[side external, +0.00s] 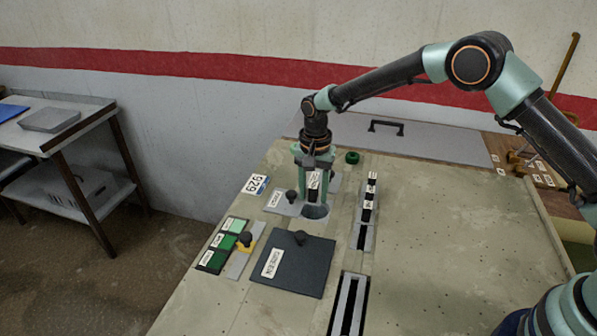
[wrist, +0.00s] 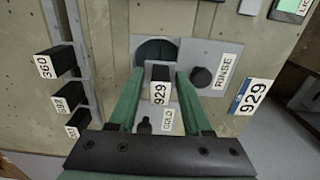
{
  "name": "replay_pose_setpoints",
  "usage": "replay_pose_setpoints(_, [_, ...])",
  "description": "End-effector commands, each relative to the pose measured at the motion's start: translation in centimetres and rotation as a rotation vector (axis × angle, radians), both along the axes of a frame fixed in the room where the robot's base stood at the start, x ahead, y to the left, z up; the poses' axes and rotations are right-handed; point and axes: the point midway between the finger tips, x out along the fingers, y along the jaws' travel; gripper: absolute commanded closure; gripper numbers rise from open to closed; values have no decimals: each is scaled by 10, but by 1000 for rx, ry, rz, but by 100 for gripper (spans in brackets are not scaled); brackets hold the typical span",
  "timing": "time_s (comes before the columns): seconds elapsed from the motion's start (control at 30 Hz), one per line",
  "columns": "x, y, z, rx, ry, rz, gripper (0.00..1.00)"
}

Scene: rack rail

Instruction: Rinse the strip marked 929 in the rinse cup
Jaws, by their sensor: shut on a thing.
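My gripper (side external: 314,190) points down over the rinse cup (side external: 315,211), its green fingers closed on the strip marked 929 (wrist: 160,74). The strip has a black head and a white 929 label, and sits between my fingertips (wrist: 157,78) in the wrist view. The round, dark opening of the rinse cup (wrist: 155,50) shows just beyond the strip. I cannot tell whether the strip's lower end is inside the cup. A grey plate with a black knob and a RINSE label (wrist: 225,70) lies beside the opening.
A rail rack (side external: 363,225) holds several labelled black-headed strips, one marked 360 (wrist: 55,62). A 929 card (side external: 257,185) lies left of the cup. A COLD label (wrist: 167,121) and a dark knobbed plate (side external: 300,275) are nearby.

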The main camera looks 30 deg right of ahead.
Motion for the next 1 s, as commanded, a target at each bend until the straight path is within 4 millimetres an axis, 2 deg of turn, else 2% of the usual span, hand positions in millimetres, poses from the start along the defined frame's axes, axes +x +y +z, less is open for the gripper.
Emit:
replay_pose_setpoints(0.57, [6, 7, 0, 0, 0, 0, 91])
replay_pose_setpoints(1.0, [-7, -6, 0, 0, 1, 0, 91])
